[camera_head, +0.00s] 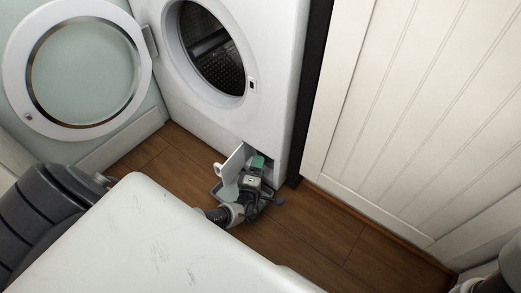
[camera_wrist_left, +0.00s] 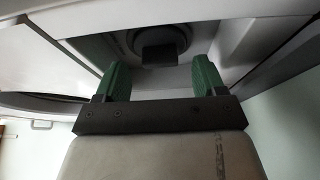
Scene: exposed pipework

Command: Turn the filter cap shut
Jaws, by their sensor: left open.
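The filter cap (camera_wrist_left: 158,56) is a dark round piece with a raised block-like grip, set in a recess in the wrist view. In the head view my left gripper hides it, low on the front of the white washing machine (camera_head: 272,120). My left gripper (camera_head: 256,165) is at the small opening there, beside the open white flap (camera_head: 232,160). In the wrist view its two green fingers (camera_wrist_left: 160,75) are apart, one on each side of the cap's grip, with gaps between. Nothing is held. My right gripper does not show.
The washing machine's round door (camera_head: 82,68) stands open at the left. A white panelled cabinet front (camera_head: 420,100) closes off the right.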

